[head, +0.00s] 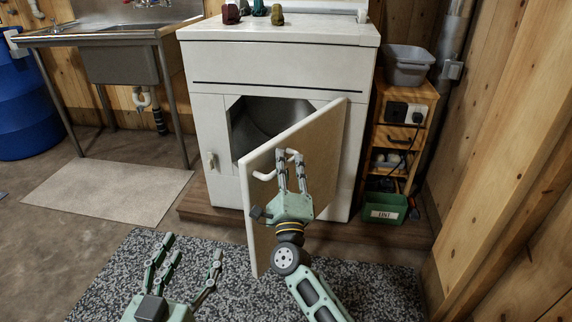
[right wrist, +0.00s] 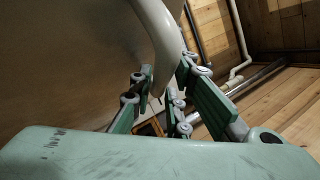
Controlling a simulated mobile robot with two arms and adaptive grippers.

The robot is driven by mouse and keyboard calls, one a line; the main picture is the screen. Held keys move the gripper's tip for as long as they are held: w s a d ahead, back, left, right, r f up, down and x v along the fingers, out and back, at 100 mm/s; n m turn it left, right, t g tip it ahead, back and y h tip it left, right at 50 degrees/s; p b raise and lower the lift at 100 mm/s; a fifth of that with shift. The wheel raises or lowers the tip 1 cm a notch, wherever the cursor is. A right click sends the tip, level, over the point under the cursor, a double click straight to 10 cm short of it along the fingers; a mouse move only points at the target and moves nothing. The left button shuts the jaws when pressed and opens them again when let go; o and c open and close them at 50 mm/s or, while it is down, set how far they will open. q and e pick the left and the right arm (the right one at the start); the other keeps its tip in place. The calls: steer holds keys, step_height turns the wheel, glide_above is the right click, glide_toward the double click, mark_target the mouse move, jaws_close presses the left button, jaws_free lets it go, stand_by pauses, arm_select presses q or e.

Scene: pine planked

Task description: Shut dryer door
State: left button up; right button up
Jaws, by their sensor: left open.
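The white dryer (head: 275,62) stands at the back centre, its dark drum opening (head: 265,125) partly visible. Its door (head: 325,150) is swung wide open towards me, hinged on the right, with its free edge near the middle of the head view. A pale curved handle (head: 265,176) sits on the door; it also shows in the right wrist view (right wrist: 157,32). My right gripper (head: 290,156) has its fingers close together on either side of the handle, apparently closed on it. My left gripper (head: 190,250) is open and empty, low at the left, away from the door.
A metal sink (head: 120,65) and a blue barrel (head: 25,110) stand at the left. A wooden shelf (head: 408,105) with a grey tub (head: 408,65) and a green bin (head: 385,208) stands close right of the dryer. A speckled mat (head: 110,290) covers the front floor.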

steer(key=shift+s+f, duration=0.1)
steer(key=v, duration=1.1)
steer(key=shift+s, duration=0.4)
steer(key=shift+f, duration=0.15)
steer(key=shift+c, duration=0.4)
